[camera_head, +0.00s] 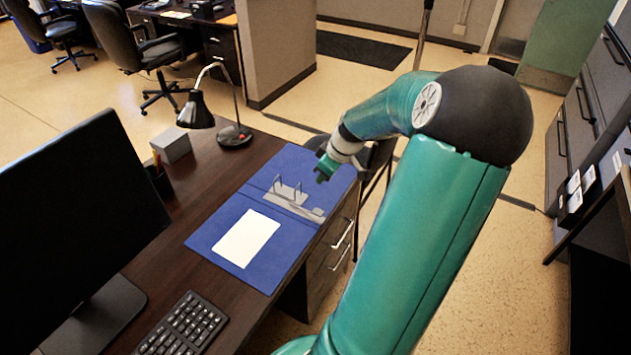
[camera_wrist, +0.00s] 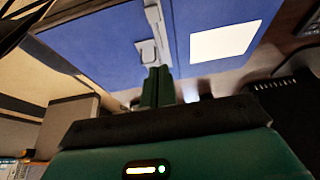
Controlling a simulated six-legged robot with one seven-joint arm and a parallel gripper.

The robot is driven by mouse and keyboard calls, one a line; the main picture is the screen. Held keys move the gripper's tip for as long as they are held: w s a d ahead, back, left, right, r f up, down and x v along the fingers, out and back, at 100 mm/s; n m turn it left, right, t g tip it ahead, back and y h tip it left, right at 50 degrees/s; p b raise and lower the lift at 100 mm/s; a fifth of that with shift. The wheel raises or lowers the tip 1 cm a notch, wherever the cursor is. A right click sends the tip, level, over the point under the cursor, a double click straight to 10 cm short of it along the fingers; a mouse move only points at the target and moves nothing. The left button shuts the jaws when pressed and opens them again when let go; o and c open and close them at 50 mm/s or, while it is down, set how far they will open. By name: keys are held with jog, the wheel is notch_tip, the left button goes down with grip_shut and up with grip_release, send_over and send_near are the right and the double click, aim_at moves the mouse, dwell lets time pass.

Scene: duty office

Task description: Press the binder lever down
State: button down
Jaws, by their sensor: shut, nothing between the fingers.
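The blue binder (camera_head: 222,222) lies open and flat on the dark wooden desk. A grey metal ring mechanism (camera_head: 285,203) runs along its spine, with thin rings standing up near its far end. The small grey lever (camera_head: 318,212) seems to be at the mechanism's near right end. My gripper (camera_head: 323,172) is shut and empty, in the air above the binder's far right part. In the wrist view the green fingers (camera_wrist: 158,72) are together and overlap the mechanism (camera_wrist: 154,20) in the picture, beside a grey plate (camera_wrist: 147,52). I cannot tell any contact.
A white sheet (camera_head: 247,238) lies on the binder's left cover. The keyboard (camera_head: 183,325), monitor (camera_head: 70,220), pen cup (camera_head: 160,178), grey box (camera_head: 171,146) and lamp (camera_head: 235,137) stand on the desk (camera_head: 205,195). A chair (camera_head: 372,165) is behind my gripper.

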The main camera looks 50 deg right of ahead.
jog(key=shift+s+d+r, duration=0.2)
jog(key=shift+s+r, duration=1.3)
jog(key=shift+s, duration=0.05)
